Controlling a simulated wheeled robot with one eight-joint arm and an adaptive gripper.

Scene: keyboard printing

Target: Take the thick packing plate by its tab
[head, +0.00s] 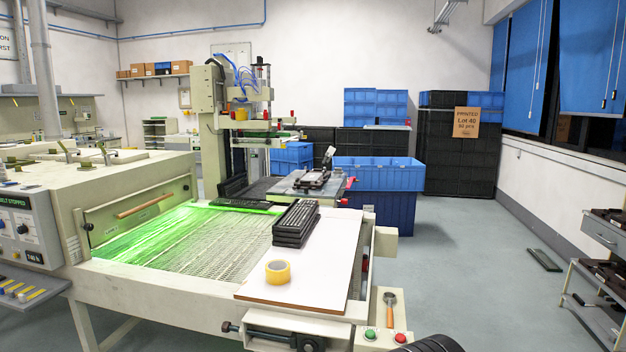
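I cannot pick out a thick packing plate or its tab with certainty. A small grey cart (597,238) at the right edge carries dark items on its top (611,216) and lower shelf (606,272); they are cut off by the frame, and I cannot tell what they are. A dark fixture (314,178) sits on the grey table of the printing machine in the middle. My gripper is not in view. A black rounded shape at the bottom edge is too cut off to identify.
The conveyor oven (110,210) fills the left, its belt glowing green. Its white outfeed board (315,262) holds stacked black keyboards (296,223) and yellow tape (278,272). Blue crates (378,172) stand behind. A dark flat piece (544,260) lies on otherwise open floor at right.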

